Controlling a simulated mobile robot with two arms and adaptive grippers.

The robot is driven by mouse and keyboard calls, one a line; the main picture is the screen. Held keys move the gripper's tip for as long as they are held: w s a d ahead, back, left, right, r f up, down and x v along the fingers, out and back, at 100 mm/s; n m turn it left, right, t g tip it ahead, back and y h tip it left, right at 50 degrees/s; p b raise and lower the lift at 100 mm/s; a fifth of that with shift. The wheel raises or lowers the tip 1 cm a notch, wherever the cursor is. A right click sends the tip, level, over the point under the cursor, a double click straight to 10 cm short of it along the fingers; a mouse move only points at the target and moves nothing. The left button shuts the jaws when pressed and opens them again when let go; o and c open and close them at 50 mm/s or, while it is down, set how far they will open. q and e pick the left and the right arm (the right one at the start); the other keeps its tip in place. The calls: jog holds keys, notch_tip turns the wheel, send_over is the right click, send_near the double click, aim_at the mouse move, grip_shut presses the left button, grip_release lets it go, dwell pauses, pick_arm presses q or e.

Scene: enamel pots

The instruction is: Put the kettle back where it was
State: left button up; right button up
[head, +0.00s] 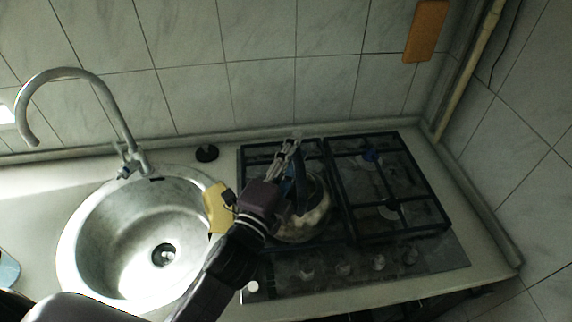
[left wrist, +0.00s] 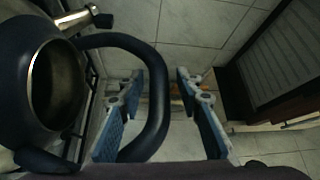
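The kettle (head: 317,218) stands on the left part of the gas hob, partly hidden behind my left gripper and arm. In the left wrist view the kettle (left wrist: 22,95) fills the left side, dark with a metal-rimmed round opening. Its thick dark loop handle (left wrist: 158,100) reaches in between the finger pads. My left gripper (head: 288,155) is over the kettle at its handle. In the left wrist view the gripper (left wrist: 165,108) has its fingers wide apart, with a clear gap between the handle and the right finger. My right gripper is not in view.
The gas hob (head: 440,262) has black grates, and its right grate (head: 365,200) is empty. A round steel sink (head: 105,245) with a tall tap (head: 105,95) is at the left. A yellow object (head: 217,207) shows beside my arm. Tiled walls close the back and right.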

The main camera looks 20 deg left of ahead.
pick_arm(q)
jog(key=shift+s+r, duration=0.1)
jog(key=shift+s, duration=0.15)
jog(key=r+b+v, duration=0.1)
jog(key=b+v, duration=0.2)
jog(key=v, duration=0.8)
jog(key=shift+s+f+b, duration=0.25)
jog(key=shift+f+b, duration=0.05)
jog(key=shift+f, duration=0.05)
jog(key=shift+a, duration=0.1)
